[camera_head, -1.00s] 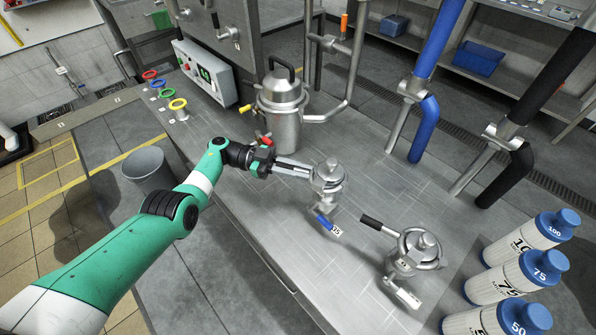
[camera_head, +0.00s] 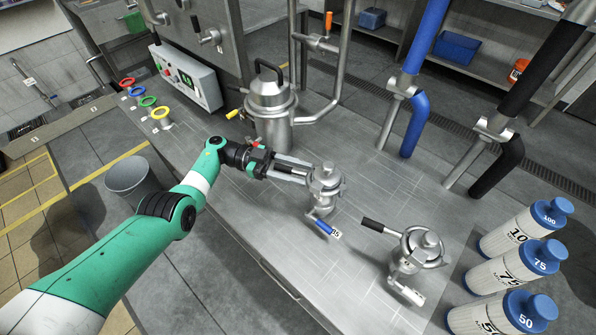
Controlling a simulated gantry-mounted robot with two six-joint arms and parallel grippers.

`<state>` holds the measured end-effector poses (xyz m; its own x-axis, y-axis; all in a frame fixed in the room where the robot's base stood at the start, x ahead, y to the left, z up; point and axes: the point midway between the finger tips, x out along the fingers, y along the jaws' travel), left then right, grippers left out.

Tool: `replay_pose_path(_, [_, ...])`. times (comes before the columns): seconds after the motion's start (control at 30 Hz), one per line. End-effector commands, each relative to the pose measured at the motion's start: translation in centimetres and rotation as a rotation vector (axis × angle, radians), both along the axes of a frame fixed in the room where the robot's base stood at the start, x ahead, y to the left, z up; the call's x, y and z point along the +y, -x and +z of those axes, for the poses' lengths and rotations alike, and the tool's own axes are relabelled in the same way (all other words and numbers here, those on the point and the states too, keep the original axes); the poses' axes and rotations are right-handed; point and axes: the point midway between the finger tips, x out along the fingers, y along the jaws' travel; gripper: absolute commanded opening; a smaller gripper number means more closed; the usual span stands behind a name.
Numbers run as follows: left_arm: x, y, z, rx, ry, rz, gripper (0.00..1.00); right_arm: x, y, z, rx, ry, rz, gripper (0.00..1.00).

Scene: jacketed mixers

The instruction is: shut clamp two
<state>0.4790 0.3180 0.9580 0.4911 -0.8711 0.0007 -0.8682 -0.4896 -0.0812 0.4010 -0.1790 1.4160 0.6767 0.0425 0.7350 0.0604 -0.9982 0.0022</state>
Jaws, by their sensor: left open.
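Two steel clamped fittings stand on the steel bench; I cannot read which is clamp two. The nearer-to-gripper fitting (camera_head: 325,184) has a blue-handled lever (camera_head: 323,227) with a small white tag low at its front. The other fitting (camera_head: 421,246) stands to the right, with a black handle (camera_head: 381,227) sticking out to the left and a tag at its base. My left gripper (camera_head: 303,174) is open, its fingers reaching to the left side of the blue-levered fitting near its top. Whether they touch it is unclear. My right gripper is out of view.
A lidded steel vessel (camera_head: 271,108) stands behind my gripper. A control box (camera_head: 186,78) and coloured rings (camera_head: 148,101) are at the back left. White bottles with blue caps (camera_head: 521,229) stand at the right. A grey bin (camera_head: 132,182) is beside the bench.

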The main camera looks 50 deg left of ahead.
Motion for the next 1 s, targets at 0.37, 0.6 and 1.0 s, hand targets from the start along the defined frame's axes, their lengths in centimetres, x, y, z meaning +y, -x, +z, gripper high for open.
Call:
replay_pose_path(0.37, [0.9,0.5,-0.2,0.001,0.0,0.0,0.48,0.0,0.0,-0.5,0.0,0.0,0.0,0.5])
replay_pose_path(0.6, [5.7,3.1,-0.8,-0.001,-0.001,0.004,0.48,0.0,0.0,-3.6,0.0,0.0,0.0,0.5])
replay_pose_path(1.0, [10.1,5.7,-0.2,0.0,-0.001,0.0,0.48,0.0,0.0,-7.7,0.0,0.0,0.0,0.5])
